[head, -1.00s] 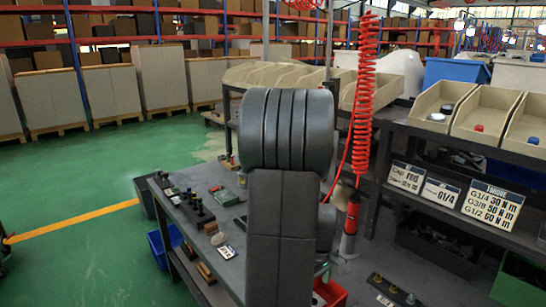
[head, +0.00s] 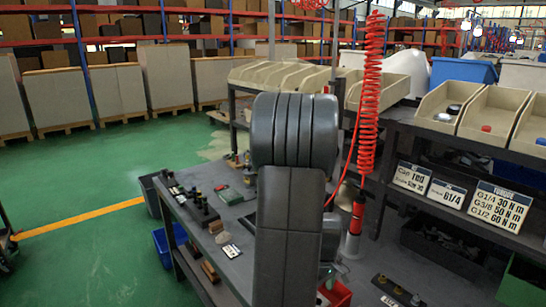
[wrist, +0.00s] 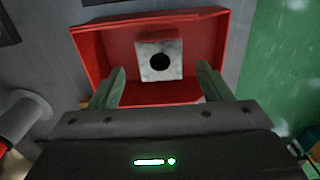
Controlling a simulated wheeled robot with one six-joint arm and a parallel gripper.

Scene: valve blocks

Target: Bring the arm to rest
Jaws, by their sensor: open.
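My gripper (wrist: 157,88) shows in the wrist view with its two greenish fingers spread wide and nothing between them. Ahead of the fingers is a red bin (wrist: 95,45). A pale square block (wrist: 172,47) with a dark round hole lies in the bin, apart from the fingers as far as I can tell. In the head view my own arm stands upright in the middle and hides my gripper. Part of the red bin (head: 338,293) shows at the lower right of the arm.
A shelf with beige bins (head: 487,110) and sign cards (head: 498,207) stands at the right. A red coiled hose (head: 369,95) hangs near the arm. Green floor (head: 90,255) is open at left.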

